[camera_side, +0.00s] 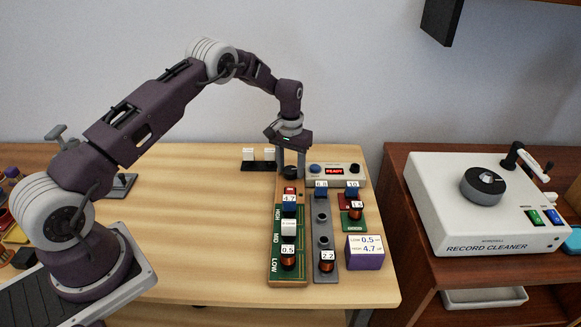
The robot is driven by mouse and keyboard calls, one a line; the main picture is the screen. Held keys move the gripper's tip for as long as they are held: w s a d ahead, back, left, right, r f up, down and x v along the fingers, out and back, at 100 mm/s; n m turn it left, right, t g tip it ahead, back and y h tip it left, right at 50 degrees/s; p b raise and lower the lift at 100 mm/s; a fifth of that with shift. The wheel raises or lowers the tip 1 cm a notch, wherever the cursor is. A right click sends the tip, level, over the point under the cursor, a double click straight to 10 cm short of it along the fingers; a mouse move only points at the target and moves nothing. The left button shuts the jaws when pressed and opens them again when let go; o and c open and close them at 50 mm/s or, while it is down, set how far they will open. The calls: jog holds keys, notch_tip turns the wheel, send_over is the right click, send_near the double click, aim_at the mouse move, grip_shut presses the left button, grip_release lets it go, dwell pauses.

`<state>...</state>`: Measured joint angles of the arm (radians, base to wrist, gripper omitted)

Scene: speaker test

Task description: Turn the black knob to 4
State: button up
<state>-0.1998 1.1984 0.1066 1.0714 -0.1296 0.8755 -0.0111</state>
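A small black knob (290,172) sits at the far end of the wooden board with the green LOW/MID/HIGH panel (276,240). My gripper (291,168) points down over that end, with one finger on each side of the knob. The fingers are apart; whether they press on the knob is too small to tell. The knob's scale and pointer cannot be read, as the gripper partly covers it.
Parts labelled 4.7 (289,201) and 0.5 (288,258) stand on the board. A grey strip (323,268) with parts is beside it. A READY display box (350,171) is behind, and a purple label box (364,258) at right. The table's left middle is clear.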

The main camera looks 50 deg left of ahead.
jog(key=shift+o, duration=0.7)
